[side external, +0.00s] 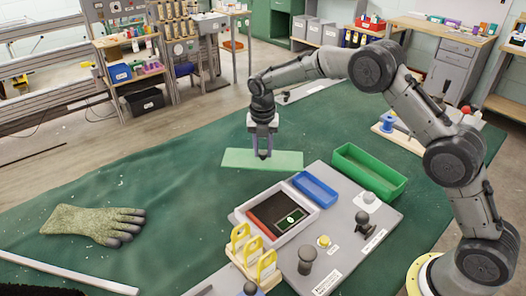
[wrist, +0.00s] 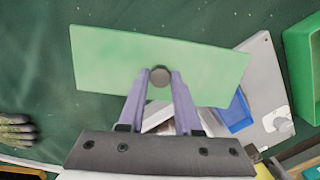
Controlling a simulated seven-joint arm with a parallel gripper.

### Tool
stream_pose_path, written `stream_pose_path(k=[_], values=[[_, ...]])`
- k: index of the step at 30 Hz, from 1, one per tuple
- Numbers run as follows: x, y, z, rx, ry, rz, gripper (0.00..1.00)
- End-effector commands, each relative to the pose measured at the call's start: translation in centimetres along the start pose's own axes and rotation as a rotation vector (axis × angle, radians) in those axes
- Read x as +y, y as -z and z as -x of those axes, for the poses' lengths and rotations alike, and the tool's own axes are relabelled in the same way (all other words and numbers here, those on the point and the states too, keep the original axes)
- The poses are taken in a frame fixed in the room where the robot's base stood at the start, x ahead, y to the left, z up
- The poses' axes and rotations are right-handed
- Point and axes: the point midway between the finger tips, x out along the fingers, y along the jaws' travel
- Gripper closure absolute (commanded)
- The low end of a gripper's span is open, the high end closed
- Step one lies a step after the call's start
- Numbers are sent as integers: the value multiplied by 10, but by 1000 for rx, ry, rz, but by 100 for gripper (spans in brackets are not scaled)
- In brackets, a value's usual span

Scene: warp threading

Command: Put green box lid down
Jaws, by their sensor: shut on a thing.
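The green box lid (side external: 240,159) is a flat light-green panel over the green cloth left of the grey board. In the wrist view the lid (wrist: 110,62) fills the upper middle, with a dark round knob (wrist: 159,77) on it. My gripper (side external: 263,153) points down over the lid, and its fingers (wrist: 159,84) are shut on the knob. I cannot tell whether the lid touches the cloth or hangs a little above it. The open green box (side external: 368,172) stands at the back right of the board, and part of it shows in the wrist view (wrist: 303,50).
The grey board (side external: 345,250) carries a blue tray (side external: 315,188), a white-rimmed tray (side external: 243,218), yellow-handled pieces (side external: 265,262) and dark knobs. A grey-green glove (side external: 95,222) lies at the left. The cloth (side external: 170,200) between glove and lid is clear.

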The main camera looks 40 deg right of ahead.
Motion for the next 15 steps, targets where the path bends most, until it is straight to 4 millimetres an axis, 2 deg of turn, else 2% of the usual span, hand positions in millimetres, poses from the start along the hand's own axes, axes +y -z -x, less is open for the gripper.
stream_pose_path(k=[2, 15], values=[[0, 1, -7, -1, 0, 0, 100], [0, 1, -12, -2, -2, 0, 100]])
